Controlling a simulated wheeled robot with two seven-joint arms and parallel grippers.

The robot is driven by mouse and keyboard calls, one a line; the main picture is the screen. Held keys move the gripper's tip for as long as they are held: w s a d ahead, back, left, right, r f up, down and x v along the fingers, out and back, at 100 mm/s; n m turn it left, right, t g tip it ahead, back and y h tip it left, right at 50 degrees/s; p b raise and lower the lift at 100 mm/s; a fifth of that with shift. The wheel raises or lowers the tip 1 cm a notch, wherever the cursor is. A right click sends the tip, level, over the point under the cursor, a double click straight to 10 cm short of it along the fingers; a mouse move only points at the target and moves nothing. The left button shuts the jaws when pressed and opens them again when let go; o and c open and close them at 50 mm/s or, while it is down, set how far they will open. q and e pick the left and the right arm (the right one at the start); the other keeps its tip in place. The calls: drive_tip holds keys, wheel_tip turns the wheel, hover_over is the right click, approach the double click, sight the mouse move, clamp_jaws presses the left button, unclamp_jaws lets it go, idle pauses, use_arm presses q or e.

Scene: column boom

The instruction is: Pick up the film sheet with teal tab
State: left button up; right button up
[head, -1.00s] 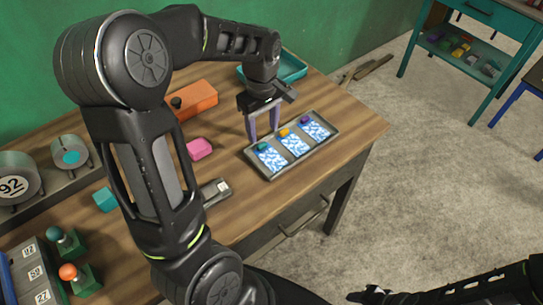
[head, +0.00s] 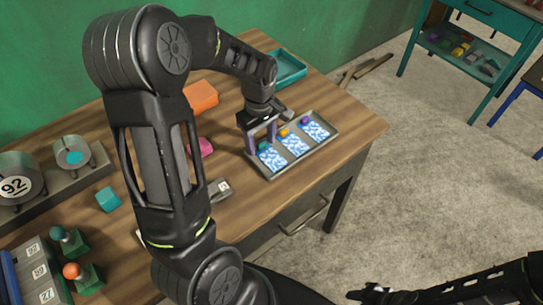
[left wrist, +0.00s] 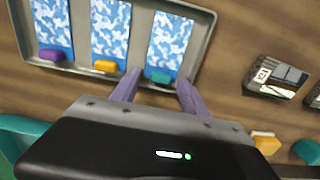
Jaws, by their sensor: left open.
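The film sheet with the teal tab (head: 272,158) lies in the near-left slot of a grey tray (head: 292,168). In the left wrist view this blue-and-white sheet (left wrist: 171,38) has its teal tab (left wrist: 159,76) at the edge nearest the gripper. My left gripper (head: 262,138) is open over that end of the tray, pointing down. In the left wrist view its two purple fingers (left wrist: 159,90) stand on either side of the teal tab, with nothing held. Whether they touch the tab is unclear. My right gripper (head: 372,293) is at the bottom, dark and too small to read.
Beside it in the tray lie sheets with an orange tab (left wrist: 105,66) and a purple tab (left wrist: 52,54). Around it on the table are a pink block (head: 206,147), an orange box (head: 201,96), a teal tray (head: 290,68) and a dark device (head: 219,190).

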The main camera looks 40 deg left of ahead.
idle(0.3)
use_arm(q)
clamp_jaws()
idle(0.5)
